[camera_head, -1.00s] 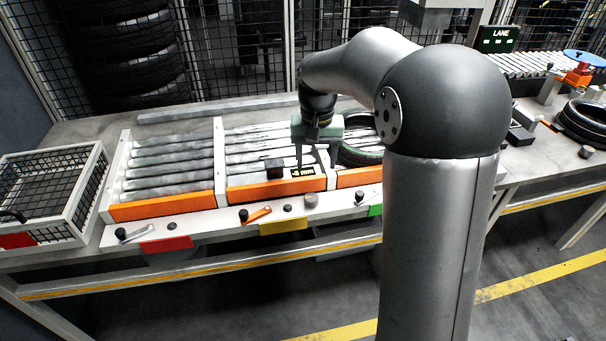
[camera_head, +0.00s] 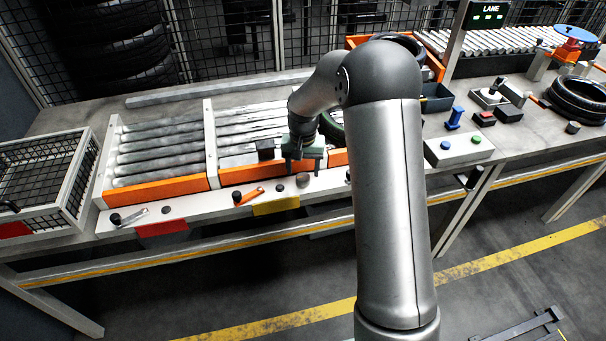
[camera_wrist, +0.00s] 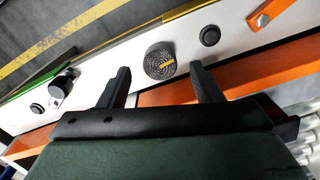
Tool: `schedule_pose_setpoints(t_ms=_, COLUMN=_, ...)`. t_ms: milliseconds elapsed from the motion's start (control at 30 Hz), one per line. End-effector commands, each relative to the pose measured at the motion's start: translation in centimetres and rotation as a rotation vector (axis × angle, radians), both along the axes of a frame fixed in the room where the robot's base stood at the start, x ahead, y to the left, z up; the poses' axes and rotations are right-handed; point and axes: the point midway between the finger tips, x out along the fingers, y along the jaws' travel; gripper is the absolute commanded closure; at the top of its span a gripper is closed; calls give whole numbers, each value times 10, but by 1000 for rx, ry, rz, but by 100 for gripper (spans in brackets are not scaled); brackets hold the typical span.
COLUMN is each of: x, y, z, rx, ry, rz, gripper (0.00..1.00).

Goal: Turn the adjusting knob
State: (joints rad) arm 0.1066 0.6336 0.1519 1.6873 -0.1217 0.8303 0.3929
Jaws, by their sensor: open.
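My gripper (camera_wrist: 159,80) is open and empty in the wrist view. Its two black fingers appear to either side of the knob, with gaps between finger and knob. In the head view my gripper (camera_head: 303,168) points down just behind and above the knob. Whether the fingers are level with the knob I cannot tell.
An orange lever (camera_head: 249,195) and a silver lever (camera_head: 133,216) lie along the panel (camera_head: 190,219), with small black buttons between. The orange rail (camera_head: 158,189) and rollers stand behind. A wire basket (camera_head: 40,180) is at far left. A control box (camera_head: 460,149) stands right.

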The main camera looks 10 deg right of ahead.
Motion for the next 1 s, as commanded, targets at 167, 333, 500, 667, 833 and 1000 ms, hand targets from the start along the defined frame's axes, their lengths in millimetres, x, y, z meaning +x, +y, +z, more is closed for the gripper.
schedule_pose_setpoints(t_ms=167, x=0, y=0, z=-25, rx=0, ry=1, rz=0, gripper=41)
schedule_pose_setpoints(t_ms=333, x=0, y=0, z=-35, rx=0, ry=0, rz=-1, gripper=41)
schedule_pose_setpoints(t_ms=500, x=0, y=0, z=-36, rx=0, ry=-1, rz=-1, gripper=41)
schedule_pose_setpoints(t_ms=667, x=0, y=0, z=-36, rx=0, ry=-1, rz=-1, gripper=58)
schedule_pose_setpoints(t_ms=833, x=0, y=0, z=-36, rx=0, ry=-1, rz=-1, gripper=86)
schedule_pose_setpoints(t_ms=1000, x=0, y=0, z=-36, rx=0, ry=-1, rz=8, gripper=86)
